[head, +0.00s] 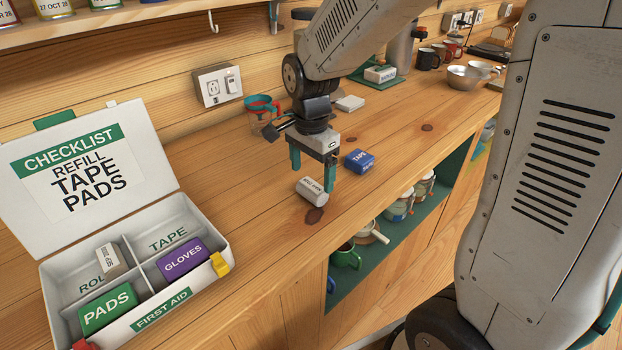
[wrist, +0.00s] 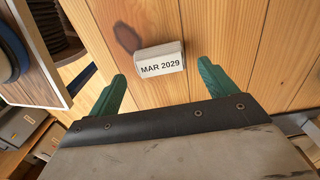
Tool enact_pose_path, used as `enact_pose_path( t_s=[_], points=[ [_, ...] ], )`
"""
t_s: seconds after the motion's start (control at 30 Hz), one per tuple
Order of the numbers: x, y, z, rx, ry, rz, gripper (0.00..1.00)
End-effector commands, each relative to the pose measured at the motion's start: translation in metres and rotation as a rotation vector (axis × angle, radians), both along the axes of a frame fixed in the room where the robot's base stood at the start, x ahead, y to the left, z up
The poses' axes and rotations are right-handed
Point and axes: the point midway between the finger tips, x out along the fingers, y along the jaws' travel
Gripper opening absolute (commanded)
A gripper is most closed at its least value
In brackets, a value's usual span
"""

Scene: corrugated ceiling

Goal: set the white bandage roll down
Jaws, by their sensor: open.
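The white bandage roll (head: 312,191) lies on its side on the wooden counter, beside a dark knot in the wood. In the wrist view it shows as a white piece marked MAR 2029 (wrist: 160,61), just beyond and between the fingertips. My gripper (head: 313,174) points down over the counter at the roll's far side. Its two green fingers are spread apart in the wrist view (wrist: 161,76), with nothing held between them. I cannot tell whether a finger touches the roll.
An open first aid kit (head: 215,240) stands at left, holding green pads (head: 107,309), purple gloves (head: 182,259) and a white box (head: 111,260). A blue tape box (head: 359,160) sits right of my gripper. A teal-rimmed cup (head: 262,112) stands behind. Bare counter lies between kit and roll.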

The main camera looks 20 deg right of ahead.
Motion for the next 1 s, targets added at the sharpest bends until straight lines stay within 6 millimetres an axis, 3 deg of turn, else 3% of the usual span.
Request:
enact_pose_path(
  t_s=[0.1, 0.3, 0.5, 0.67, 0.77, 0.83, 1.0],
  points=[
    [0.001, 0.0, 0.029, 0.001, -0.006, 0.0, 0.84],
    [0.002, 0.0, 0.069, 0.0, -0.004, 0.0, 0.84],
    [0.002, 0.0, 0.09, 0.0, -0.001, 0.0, 0.84],
    [-0.001, 0.0, 0.095, 0.001, -0.002, 0.01, 0.84],
    [-0.015, -0.003, 0.102, 0.002, -0.012, 0.079, 0.84],
    [-0.035, -0.007, 0.111, 0.003, -0.025, 0.181, 0.84],
    [-0.106, -0.019, 0.128, -0.007, -0.065, 0.557, 0.84]
  ],
)
